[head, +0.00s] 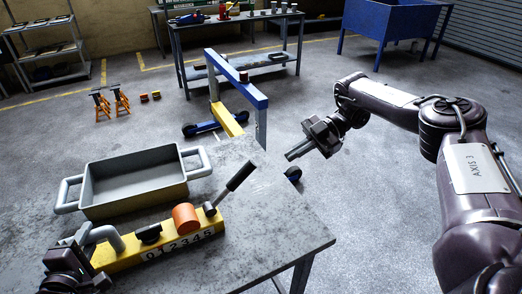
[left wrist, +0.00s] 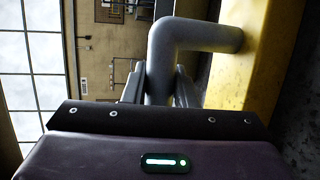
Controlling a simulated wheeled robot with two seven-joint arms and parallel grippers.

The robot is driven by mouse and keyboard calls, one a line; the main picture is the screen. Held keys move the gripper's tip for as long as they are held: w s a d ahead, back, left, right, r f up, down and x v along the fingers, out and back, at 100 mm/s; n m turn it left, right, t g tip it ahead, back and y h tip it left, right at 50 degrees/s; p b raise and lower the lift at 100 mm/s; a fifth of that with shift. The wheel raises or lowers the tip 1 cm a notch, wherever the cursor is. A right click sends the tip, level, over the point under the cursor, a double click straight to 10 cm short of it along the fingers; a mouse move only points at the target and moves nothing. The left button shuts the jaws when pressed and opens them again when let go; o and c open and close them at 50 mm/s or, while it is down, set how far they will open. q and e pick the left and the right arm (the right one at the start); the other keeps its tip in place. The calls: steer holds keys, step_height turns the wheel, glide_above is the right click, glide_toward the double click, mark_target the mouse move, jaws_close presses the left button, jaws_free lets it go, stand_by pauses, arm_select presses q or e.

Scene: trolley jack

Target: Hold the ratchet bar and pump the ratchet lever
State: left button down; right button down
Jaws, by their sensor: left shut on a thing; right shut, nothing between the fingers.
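The yellow ratchet bar (head: 172,246) lies on the grey table, with a number strip reading 0 to 5 on its front face. A grey bent handle (head: 107,235) stands at its left end. My left gripper (head: 87,245) is shut on this handle; the left wrist view shows its fingers on both sides of the grey tube (left wrist: 160,80), which joins the yellow bar (left wrist: 250,75). The ratchet lever (head: 231,184), with a black grip, leans up and right from the bar's right end. My right gripper (head: 289,155) is shut and empty, in the air right of the lever and apart from it.
An orange cylinder (head: 186,217) and a black knob (head: 148,233) sit on the bar. A grey tray (head: 135,200) with side handles stands behind it. The table's right part (head: 285,235) is clear. A blue and yellow frame (head: 237,85) stands beyond the table.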

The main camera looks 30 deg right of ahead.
arm_select(q)
steer(key=shift+d, duration=0.15)
steer(key=shift+f, duration=0.1)
arm_select(e)
steer(key=g+h, duration=0.2)
steer(key=h, duration=0.1)
glide_toward(242, 172)
steer(key=s+r, duration=0.1)
steer(key=s, duration=0.1)
steer(key=a+r+t+h, duration=0.1)
steer(key=a+r+h, duration=0.2)
steer(key=r, duration=0.3)
steer(key=shift+a+r+t, duration=0.4)
steer(key=shift+a, duration=0.35)
steer(key=x, duration=0.9)
steer(key=shift+a+f, duration=0.15)
steer(key=shift+f, duration=0.2)
steer(key=d+f, duration=0.1)
steer(key=f, duration=0.1)
steer(key=shift+w+d+f, duration=0.25)
steer(key=shift+w+d, duration=0.05)
steer(key=shift+d, duration=0.1)
steer(key=shift+d+f, duration=0.3)
steer(key=shift+f, duration=0.05)
